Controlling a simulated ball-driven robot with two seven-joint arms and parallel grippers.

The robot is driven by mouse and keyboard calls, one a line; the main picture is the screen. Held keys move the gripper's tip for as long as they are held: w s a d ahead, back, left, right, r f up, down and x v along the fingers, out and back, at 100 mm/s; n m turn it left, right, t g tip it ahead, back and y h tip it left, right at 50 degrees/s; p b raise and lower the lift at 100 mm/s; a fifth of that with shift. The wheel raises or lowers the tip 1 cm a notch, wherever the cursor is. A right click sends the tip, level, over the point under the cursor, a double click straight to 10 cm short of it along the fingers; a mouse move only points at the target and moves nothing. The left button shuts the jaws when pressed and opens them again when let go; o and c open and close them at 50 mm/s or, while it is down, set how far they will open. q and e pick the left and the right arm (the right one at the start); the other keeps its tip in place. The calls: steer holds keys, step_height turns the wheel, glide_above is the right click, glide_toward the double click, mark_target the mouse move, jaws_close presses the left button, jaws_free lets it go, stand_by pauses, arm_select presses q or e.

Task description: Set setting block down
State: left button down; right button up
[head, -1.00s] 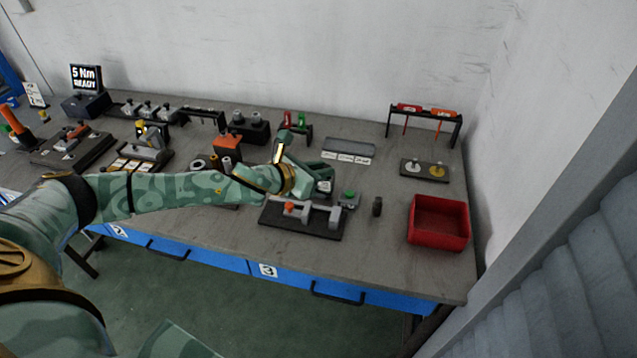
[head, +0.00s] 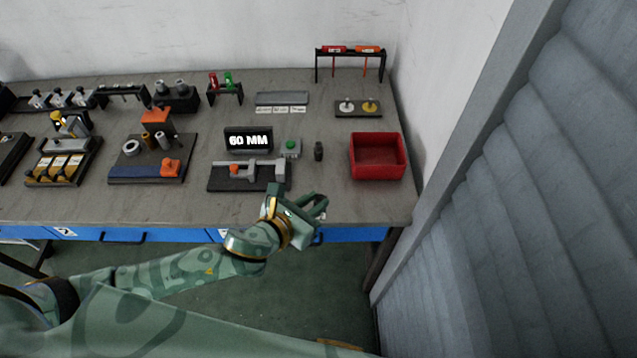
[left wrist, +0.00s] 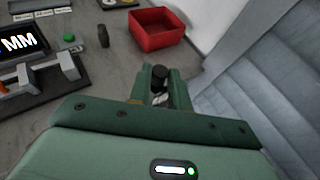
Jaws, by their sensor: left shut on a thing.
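My left gripper (head: 318,205) is over the front edge of the bench, right of the measuring fixture (head: 230,184). In the left wrist view its fingers (left wrist: 160,88) are shut on a small piece with a black round top (left wrist: 158,73) and pale metal below, which I take to be the setting block. In the head view the hand hides this piece. The fixture has a grey jaw frame and an orange knob on a dark base. A small dark upright piece (head: 318,151) stands right of the green button box (head: 291,147). My right gripper is out of view.
A display reading 60 MM (head: 248,140) stands behind the fixture. A red bin (head: 378,137) is at the right. A grey tray with labels (head: 282,99) and a plate with two knobs (head: 358,112) lie further back. Bare bench shows in front of the bin.

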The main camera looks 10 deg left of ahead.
mark_target(318, 197)
arm_select(q)
steer(key=r, duration=0.1)
steer(key=d+r+y, duration=0.1)
steer(key=r, duration=0.1)
steer(key=shift+n, duration=0.4)
steer(key=shift+w+a+r, duration=0.15)
steer(key=shift+w+a, duration=0.1)
steer(key=shift+t, duration=0.3)
steer(key=w+a+f+b, duration=0.1)
steer(key=w+f+b, duration=0.1)
steer(key=w+f, duration=0.2)
steer(key=w+a+f+b, duration=0.1)
steer(key=w+f+b, duration=0.1)
steer(key=w+f, duration=0.3)
steer(key=w+a+f+b, duration=0.1)
steer(key=w+f+b, duration=0.2)
steer(key=w+f, duration=0.1)
steer(key=shift+w+a+f, duration=0.15)
steer(key=shift+w+a, duration=0.15)
steer(key=shift+a, duration=0.1)
